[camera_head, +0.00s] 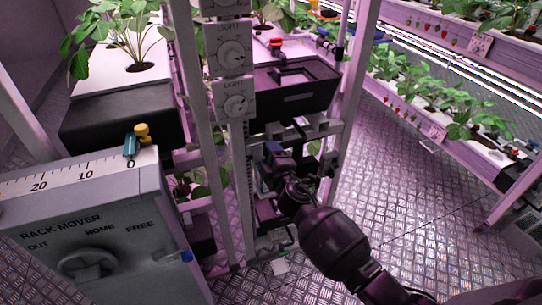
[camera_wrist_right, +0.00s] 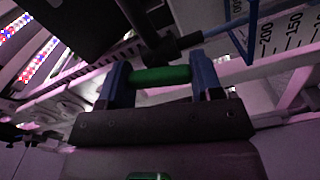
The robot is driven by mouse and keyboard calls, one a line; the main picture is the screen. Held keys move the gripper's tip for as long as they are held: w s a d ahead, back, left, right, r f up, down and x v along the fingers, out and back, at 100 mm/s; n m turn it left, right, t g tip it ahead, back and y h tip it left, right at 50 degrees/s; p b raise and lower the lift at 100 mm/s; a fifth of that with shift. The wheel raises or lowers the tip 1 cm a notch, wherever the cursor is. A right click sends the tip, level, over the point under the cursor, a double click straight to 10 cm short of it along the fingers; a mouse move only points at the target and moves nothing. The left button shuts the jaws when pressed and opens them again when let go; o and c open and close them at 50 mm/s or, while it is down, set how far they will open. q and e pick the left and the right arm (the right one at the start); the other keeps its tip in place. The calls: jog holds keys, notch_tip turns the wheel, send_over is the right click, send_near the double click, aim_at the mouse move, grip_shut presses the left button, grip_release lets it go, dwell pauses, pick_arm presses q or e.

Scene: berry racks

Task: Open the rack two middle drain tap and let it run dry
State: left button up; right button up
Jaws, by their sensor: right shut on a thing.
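My right arm comes in from the bottom right in the head view and reaches low into the rack, below a black tray (camera_head: 292,92). The right gripper (camera_head: 273,152) is small and dark there, and what it holds is hidden behind it. In the right wrist view, the blue fingers of the right gripper (camera_wrist_right: 160,80) are shut on a green bar-shaped tap handle (camera_wrist_right: 160,75), one finger at each end. A black pipe fitting (camera_wrist_right: 172,46) sits right behind the handle. I cannot tell whether water runs. My left gripper is not in view.
A grey rack mover box (camera_head: 110,235) with a dial stands at the front left. Light dials (camera_head: 235,104) hang on the post left of my gripper. A white scale (camera_wrist_right: 285,35) is at the upper right of the wrist view. The metal floor (camera_head: 420,215) at right is clear.

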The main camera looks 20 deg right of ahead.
jog(key=shift+n, duration=1.4)
jog(key=o, duration=0.9)
jog(key=shift+s+d+p, duration=0.2)
jog(key=shift+s+p, duration=0.45)
jog(key=shift+s, duration=4.75)
